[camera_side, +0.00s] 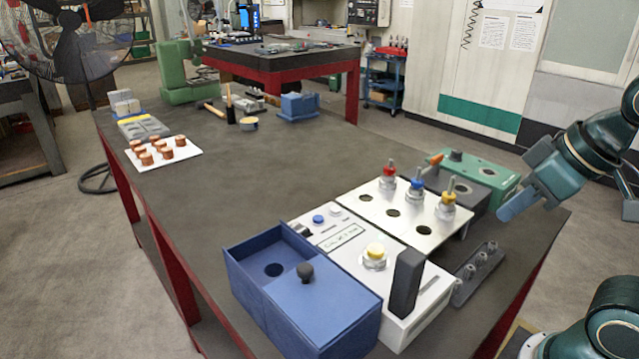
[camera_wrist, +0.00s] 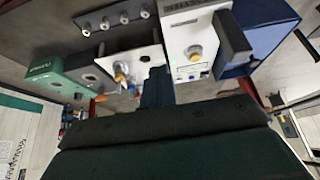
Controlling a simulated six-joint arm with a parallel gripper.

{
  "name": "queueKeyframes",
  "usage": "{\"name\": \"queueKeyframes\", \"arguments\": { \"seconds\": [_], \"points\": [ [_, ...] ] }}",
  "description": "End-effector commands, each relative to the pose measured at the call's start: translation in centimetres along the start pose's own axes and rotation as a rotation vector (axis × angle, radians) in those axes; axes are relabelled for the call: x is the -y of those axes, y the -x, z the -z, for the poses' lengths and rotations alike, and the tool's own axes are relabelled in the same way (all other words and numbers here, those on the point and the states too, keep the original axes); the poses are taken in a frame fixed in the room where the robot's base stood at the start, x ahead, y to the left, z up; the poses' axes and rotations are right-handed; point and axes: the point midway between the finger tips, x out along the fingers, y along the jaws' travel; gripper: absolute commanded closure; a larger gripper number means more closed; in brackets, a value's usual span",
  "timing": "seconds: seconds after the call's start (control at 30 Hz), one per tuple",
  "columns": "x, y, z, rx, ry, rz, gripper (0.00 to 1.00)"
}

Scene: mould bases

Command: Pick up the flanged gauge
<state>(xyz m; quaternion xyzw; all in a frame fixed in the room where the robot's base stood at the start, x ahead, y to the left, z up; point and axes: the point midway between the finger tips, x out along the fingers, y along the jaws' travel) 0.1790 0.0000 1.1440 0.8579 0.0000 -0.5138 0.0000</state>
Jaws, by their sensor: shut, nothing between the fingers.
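Three gauge-like pieces with round metal collars stand upright on a white plate (camera_side: 368,210): one red-topped (camera_side: 388,172), one blue-topped (camera_side: 416,187) and one yellow-topped (camera_side: 447,204). Another yellow-topped piece (camera_side: 375,254) with a wide round base sits on the white box (camera_side: 345,262). I cannot tell for certain which is the flanged gauge. My gripper (camera_side: 506,211) is shut and empty, in the air to the right of the plate, apart from all pieces. In the wrist view its fingers (camera_wrist: 156,88) point toward the plate and partly cover it.
A blue bin (camera_side: 325,318) with a black-knobbed lid stands at the front. A dark upright block (camera_side: 406,282) rises from the white box. A grey rack with pegs (camera_side: 477,272) and a green box (camera_side: 478,172) flank the plate. The table's middle (camera_side: 260,175) is clear.

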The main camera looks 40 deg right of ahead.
Motion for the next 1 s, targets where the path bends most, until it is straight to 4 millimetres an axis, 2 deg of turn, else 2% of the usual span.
{"name": "queueKeyframes", "arguments": {
  "seconds": [0.03,0.37,0.77,1.0],
  "points": [
    [0.0,0.0,0.0,0.000,0.000,0.000,1.00],
    [0.0,0.0,0.0,0.000,0.000,0.000,0.35],
    [0.1,0.0,0.2,0.003,-0.014,0.002,0.33],
    [0.5,-0.1,1.4,0.039,-0.142,0.014,0.33]
  ]
}}
